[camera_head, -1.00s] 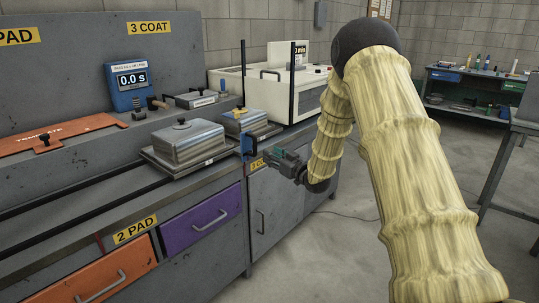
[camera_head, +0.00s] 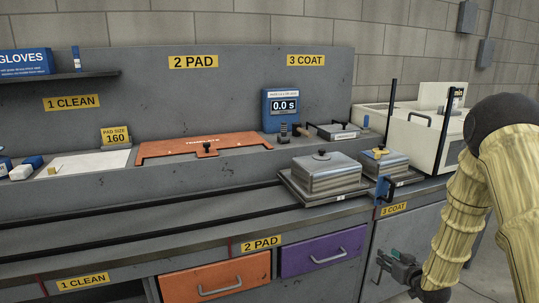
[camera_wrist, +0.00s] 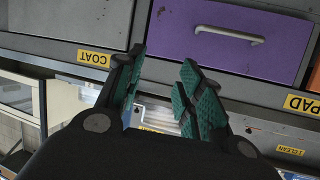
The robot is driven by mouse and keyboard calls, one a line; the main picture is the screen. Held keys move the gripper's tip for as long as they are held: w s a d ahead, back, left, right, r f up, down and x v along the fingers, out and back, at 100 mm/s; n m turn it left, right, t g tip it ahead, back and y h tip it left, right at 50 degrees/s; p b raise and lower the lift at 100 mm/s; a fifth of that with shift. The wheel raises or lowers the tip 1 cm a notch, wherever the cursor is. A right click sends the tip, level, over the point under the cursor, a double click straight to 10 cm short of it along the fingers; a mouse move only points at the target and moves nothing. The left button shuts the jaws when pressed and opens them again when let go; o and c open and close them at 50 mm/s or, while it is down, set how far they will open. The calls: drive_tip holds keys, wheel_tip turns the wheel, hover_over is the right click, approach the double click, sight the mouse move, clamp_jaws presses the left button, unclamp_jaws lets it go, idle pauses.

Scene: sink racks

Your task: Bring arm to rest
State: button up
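My gripper (camera_head: 385,262) is at the lower right of the head view, in front of the grey cabinet front under the 3 COAT label. It also shows in the wrist view (camera_wrist: 163,75), with a gap between its green-padded fingers and nothing between them. My arm (camera_head: 470,215), in a pale yellow ribbed sleeve, is bent down at the right edge of the head view. The gripper looks apart from the cabinet front and the purple drawer (camera_head: 325,250).
The orange drawer (camera_head: 215,281) is beside the purple one. Two lidded metal boxes (camera_head: 325,182) (camera_head: 384,164) stand on the bench near its front edge, above my gripper. A white machine (camera_head: 425,140) stands at the back right. Floor shows at the lower right.

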drive_tip(key=s+a+f+g+p, duration=0.2)
drive_tip(key=s+a+f+g, duration=0.2)
drive_tip(key=s+a+f, duration=0.5)
drive_tip(key=s+a+f+g+p, duration=0.25)
drive_tip(key=s+f, duration=0.45)
drive_tip(key=s, duration=0.7)
drive_tip(key=s+a+f+g+p, duration=0.1)
drive_tip(key=s+a+g, duration=0.2)
drive_tip(key=s, duration=1.1)
drive_tip(key=s+a+f+g+h+p, duration=0.1)
drive_tip(key=s+a+g, duration=0.3)
drive_tip(key=s, duration=1)
drive_tip(key=shift+s+a+m, duration=0.2)
drive_tip(key=shift+s+m, duration=0.1)
drive_tip(key=shift+s, duration=0.1)
drive_tip(key=shift+g, duration=0.25)
